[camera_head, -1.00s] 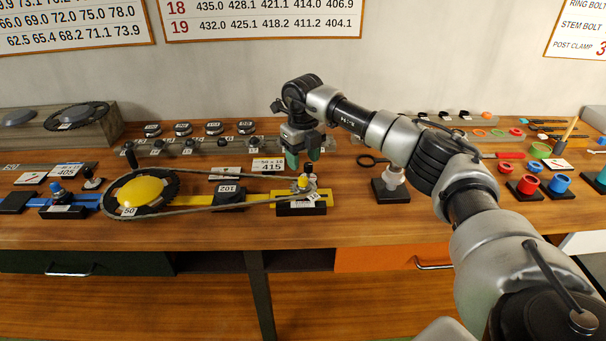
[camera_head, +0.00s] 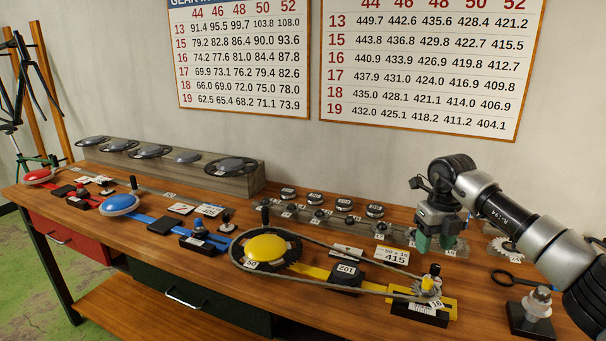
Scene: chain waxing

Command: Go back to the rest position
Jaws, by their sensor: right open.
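My right gripper (camera_head: 436,243) has greenish fingertips, points down and is open. It hangs just behind and above the small sprocket (camera_head: 426,287) at the right end of the yellow stand (camera_head: 319,273). Nothing shows between its fingers. The chain (camera_head: 330,288) runs around that sprocket and the large chainring with the yellow centre (camera_head: 267,248). My right arm reaches in from the right edge. My left gripper is not in view.
Blue (camera_head: 118,205) and red (camera_head: 39,176) discs lie on the bench at the left. A grey block (camera_head: 180,170) with chainrings and a row of dark round pieces (camera_head: 344,204) stand at the back. A post on a black base (camera_head: 530,315) stands front right.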

